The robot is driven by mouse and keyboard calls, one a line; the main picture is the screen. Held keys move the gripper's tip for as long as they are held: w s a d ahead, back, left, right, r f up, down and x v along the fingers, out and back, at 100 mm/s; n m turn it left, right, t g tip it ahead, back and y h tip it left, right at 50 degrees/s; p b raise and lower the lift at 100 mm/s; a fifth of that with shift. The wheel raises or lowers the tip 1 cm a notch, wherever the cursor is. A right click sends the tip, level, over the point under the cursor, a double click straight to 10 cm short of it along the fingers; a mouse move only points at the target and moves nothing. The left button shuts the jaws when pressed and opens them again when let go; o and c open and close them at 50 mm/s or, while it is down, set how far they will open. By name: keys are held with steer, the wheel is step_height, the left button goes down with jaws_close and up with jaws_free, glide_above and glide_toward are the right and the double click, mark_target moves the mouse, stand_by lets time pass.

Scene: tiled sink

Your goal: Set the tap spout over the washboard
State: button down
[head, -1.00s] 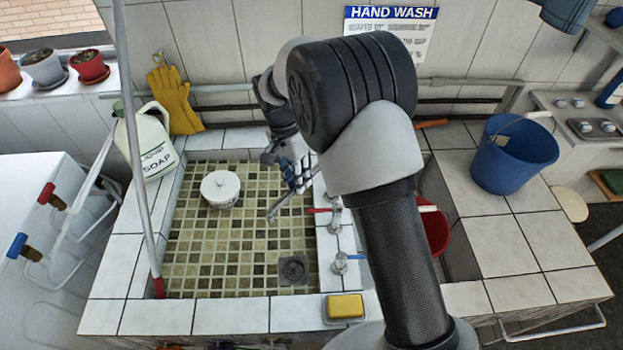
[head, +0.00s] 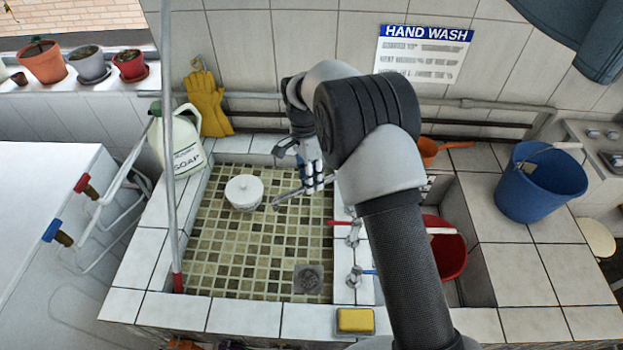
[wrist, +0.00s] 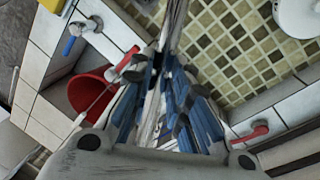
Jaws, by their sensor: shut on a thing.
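The tap spout (head: 290,194) is a thin grey metal pipe over the tiled left basin (head: 240,262), its free end near a white lidded pot. My gripper (head: 314,184) is shut on the spout, near the divider between the basins. In the wrist view, the spout (wrist: 176,22) runs up from between the blue-padded fingers of my gripper (wrist: 166,72). My arm hides the spout's base in the head view. I cannot make out the washboard in either view; my arm covers part of the right basin.
The white pot (head: 244,191) stands in the left basin near the spout's end. Red-handled (head: 342,223) and blue-handled taps sit on the divider. A red bucket (head: 450,262) stands in the right basin, and a blue bucket (head: 540,185) on the right ledge. A pole (head: 168,120) rises at left.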

steer(key=c, duration=1.5)
jaws_free()
steer(key=r, duration=0.4)
steer(key=w+r, duration=0.1)
steer(key=r, duration=0.3)
steer(key=w+a+r, duration=0.1)
steer(key=r, duration=0.2)
steer(key=shift+r, duration=0.4)
